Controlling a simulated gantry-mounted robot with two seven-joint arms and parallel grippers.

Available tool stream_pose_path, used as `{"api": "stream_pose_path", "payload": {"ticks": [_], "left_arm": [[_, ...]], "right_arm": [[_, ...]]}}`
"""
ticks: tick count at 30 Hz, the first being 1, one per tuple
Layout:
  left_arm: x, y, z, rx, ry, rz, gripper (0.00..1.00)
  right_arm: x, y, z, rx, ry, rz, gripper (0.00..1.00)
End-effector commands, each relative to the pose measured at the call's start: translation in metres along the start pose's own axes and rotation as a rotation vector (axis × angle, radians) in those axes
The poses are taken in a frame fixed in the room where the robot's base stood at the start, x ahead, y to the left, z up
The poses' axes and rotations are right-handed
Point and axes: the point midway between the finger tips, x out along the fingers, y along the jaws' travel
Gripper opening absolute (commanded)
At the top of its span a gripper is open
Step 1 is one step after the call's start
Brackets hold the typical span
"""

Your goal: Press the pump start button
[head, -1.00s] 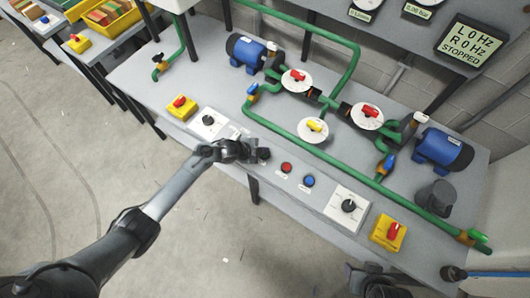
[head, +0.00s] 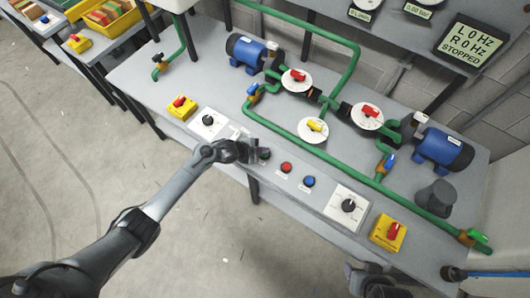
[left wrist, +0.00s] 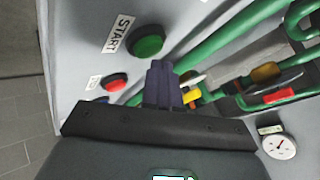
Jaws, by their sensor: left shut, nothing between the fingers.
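The round green start button (left wrist: 147,40) sits beside a START label (left wrist: 118,34) on the pale panel in the left wrist view. My left gripper (left wrist: 163,72) is shut and empty. Its dark fingertips show just below and right of the green button in that view; I see no clear contact. In the head view the left gripper (head: 254,151) is over the front panel strip, left of the red button (head: 286,167), and hides the green button there. A dark part of my right arm shows at the bottom right edge; its fingers cannot be made out.
A blue button (head: 309,181) and a black rotary switch (head: 348,205) lie to the right. Yellow boxes with red switches stand at the left (head: 181,106) and right (head: 388,232). Green pipes (head: 300,132) run behind the strip. A display (head: 470,44) reads STOPPED.

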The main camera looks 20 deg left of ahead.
Motion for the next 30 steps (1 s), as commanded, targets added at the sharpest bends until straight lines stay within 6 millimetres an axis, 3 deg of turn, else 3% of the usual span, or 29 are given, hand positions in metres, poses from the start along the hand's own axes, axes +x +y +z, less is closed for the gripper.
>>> {"api": "stream_pose_path", "payload": {"ticks": [30], "left_arm": [[0.0055, 0.0041, 0.0046, 0.000, -0.001, 0.000, 0.00]], "right_arm": [[0.0055, -0.0002, 0.0018, 0.000, 0.000, 0.000, 0.53]]}}
